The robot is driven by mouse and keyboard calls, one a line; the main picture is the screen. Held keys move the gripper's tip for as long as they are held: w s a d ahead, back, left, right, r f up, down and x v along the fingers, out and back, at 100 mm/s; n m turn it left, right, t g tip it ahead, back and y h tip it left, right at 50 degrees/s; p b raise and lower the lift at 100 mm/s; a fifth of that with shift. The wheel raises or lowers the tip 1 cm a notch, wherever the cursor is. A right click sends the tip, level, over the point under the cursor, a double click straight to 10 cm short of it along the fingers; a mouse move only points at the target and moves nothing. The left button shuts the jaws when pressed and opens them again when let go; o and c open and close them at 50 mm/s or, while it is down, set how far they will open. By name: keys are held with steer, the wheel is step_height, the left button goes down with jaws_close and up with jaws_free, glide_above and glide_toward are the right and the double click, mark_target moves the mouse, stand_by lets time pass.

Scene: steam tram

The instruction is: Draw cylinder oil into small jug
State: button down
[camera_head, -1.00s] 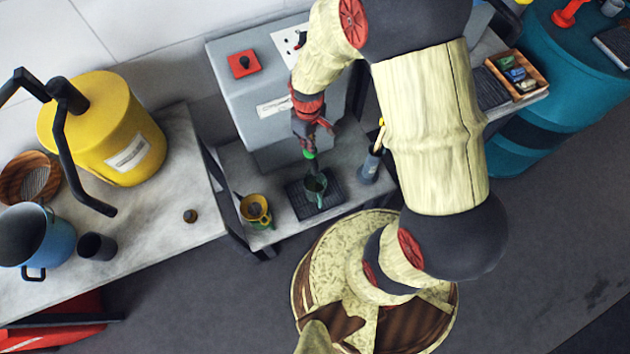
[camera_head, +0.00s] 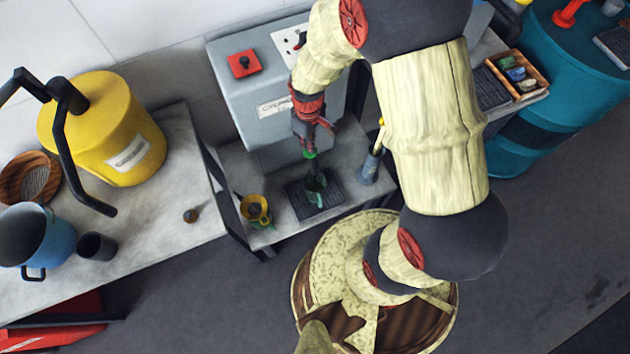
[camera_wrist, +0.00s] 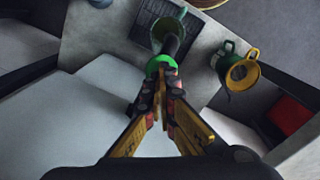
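A grey tank (camera_head: 228,84) with a partly hidden label stands on the low bench. A green-ringed black tap (camera_wrist: 160,64) is at its front; the ring also shows in the head view (camera_head: 310,155). My gripper (camera_wrist: 162,84) reaches down to this tap, its fingers close together at the green ring; they appear shut on it, though the contact itself is hidden. The small green jug (camera_head: 316,190) stands below the tap on a black grate (camera_head: 331,195). In the wrist view the jug (camera_wrist: 160,35) is partly covered by the tap. The inside of the jug is too dark to read.
A green jug with a yellow funnel (camera_head: 255,208) stands left of the grate. A blue-grey oil can (camera_head: 371,166) is to its right. The marble table (camera_head: 165,225) holds a yellow canister (camera_head: 105,125), a blue pot (camera_head: 35,238) and a dark cup (camera_head: 97,246).

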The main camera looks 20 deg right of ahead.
stand_by(0.3)
steer(key=shift+r+p, duration=2.2)
steer(key=shift+r, duration=0.55)
step_height(320, 180, up, 6)
steer(key=p, duration=0.4)
steer(key=shift+p, duration=0.4)
